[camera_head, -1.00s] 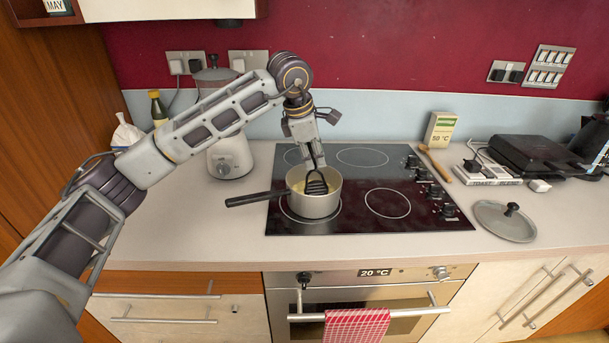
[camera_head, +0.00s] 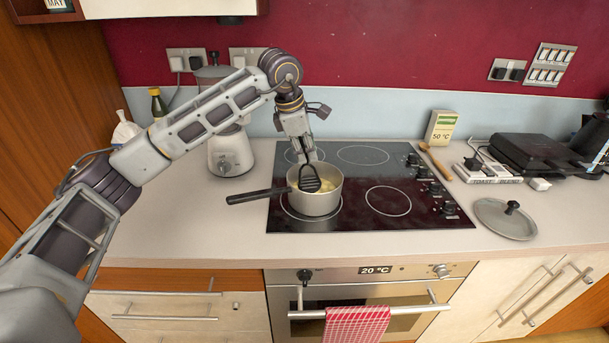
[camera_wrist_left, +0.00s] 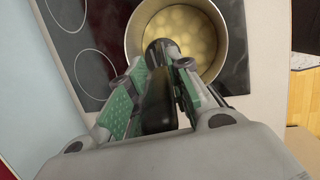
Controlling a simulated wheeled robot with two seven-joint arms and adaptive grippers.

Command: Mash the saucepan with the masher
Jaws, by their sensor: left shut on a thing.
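The saucepan (camera_head: 314,202) stands on the front left ring of the black hob, with its dark handle pointing left. In the left wrist view the saucepan (camera_wrist_left: 134,40) shows several pale yellow round pieces in it. My left gripper (camera_head: 301,158) is above the saucepan, shut on the masher's dark handle (camera_wrist_left: 158,102). The masher's black slotted head (camera_head: 310,179) is at the saucepan's mouth, in its left half as seen from the head; I cannot tell whether it touches the pieces. My right gripper is in neither view.
The hob (camera_head: 420,213) has free rings around the saucepan. A lid (camera_head: 500,222) lies on the worktop at right, near a wooden spoon (camera_head: 434,162) and a black appliance (camera_head: 535,156). A white blender base (camera_head: 230,153) stands behind left.

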